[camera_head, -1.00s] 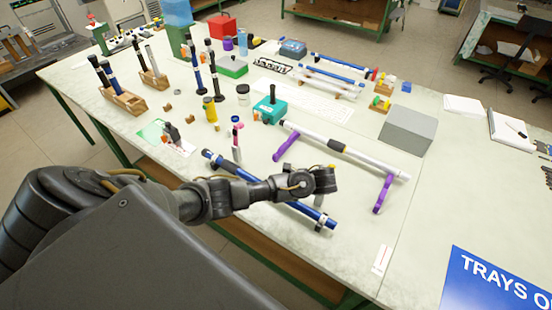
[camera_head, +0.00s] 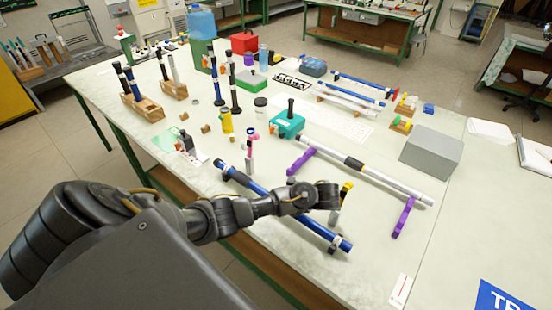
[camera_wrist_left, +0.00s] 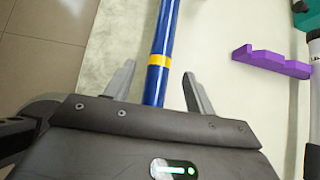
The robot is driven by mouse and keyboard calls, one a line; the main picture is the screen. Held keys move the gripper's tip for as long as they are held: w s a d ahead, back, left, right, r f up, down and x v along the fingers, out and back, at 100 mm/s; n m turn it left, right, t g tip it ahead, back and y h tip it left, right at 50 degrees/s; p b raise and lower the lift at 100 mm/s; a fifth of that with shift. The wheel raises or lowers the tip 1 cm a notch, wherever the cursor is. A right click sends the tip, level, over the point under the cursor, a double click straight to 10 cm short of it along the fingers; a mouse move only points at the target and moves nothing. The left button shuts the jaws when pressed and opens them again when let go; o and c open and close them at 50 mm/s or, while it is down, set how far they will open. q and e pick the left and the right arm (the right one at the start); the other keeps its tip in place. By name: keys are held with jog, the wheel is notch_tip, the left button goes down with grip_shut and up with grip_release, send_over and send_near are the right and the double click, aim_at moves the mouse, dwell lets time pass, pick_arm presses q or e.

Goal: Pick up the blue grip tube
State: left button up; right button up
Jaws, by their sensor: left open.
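The blue grip tube (camera_head: 262,193) lies near the front edge of the table, slanting from upper left to lower right, with dark and silver fittings at its lower right end. In the left wrist view the tube (camera_wrist_left: 165,40) runs up between the fingers and has a yellow band. My left gripper (camera_wrist_left: 158,88) is open, one finger on each side of the tube. In the head view the left gripper (camera_head: 337,212) is above the tube's right half, and my forearm hides part of the tube. I cannot tell whether the fingers touch it. My right gripper is not in view.
A white and grey rod (camera_head: 385,174) rests on two purple stands (camera_head: 403,217) just behind. A teal box (camera_head: 287,125), a yellow cylinder (camera_head: 226,121) and a pink-topped tool (camera_head: 249,155) stand farther back. A grey block (camera_head: 431,152) is at right. The front right tabletop is mostly clear.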

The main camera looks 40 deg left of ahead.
pick_arm(q)
jog(key=x, duration=0.5)
jog(key=shift+a+b, duration=0.1)
jog(key=shift+b, duration=0.2)
jog(key=shift+c, duration=0.4)
jog(key=c, duration=1)
jog(key=shift+c, duration=0.2)
jog(key=shift+r, duration=0.15)
